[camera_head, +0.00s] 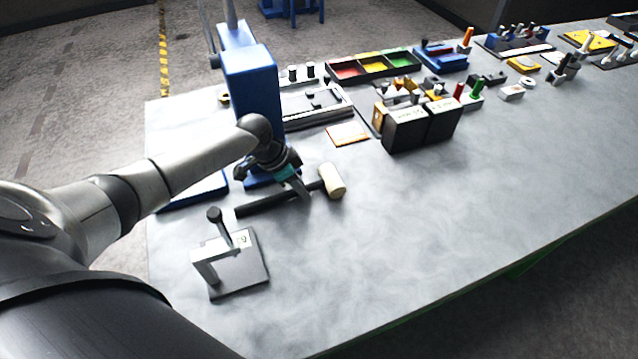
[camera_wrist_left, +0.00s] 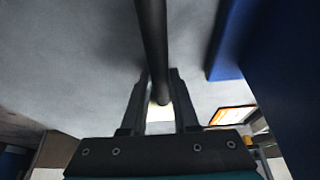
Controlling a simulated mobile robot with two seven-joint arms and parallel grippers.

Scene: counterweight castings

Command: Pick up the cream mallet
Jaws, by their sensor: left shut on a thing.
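The mallet has a cream head (camera_head: 332,181) and a dark handle (camera_head: 262,204) pointing left, at the near left part of the table. My left gripper (camera_head: 304,191) reaches down from above and is shut on the handle, close to the head. In the left wrist view the dark handle (camera_wrist_left: 152,40) runs between the two fingers (camera_wrist_left: 158,85), and a bit of the cream head (camera_wrist_left: 160,113) shows behind them. Whether the mallet touches the table or hangs just above it, I cannot tell. My right gripper is not in view.
A blue column (camera_head: 253,90) stands close behind my left gripper. A grey clamp-like fixture (camera_head: 237,270) with a black-knobbed lever is in front. Black boxes (camera_head: 405,130) and colored trays (camera_head: 372,68) stand farther back. The table (camera_head: 430,220) right of the mallet is clear.

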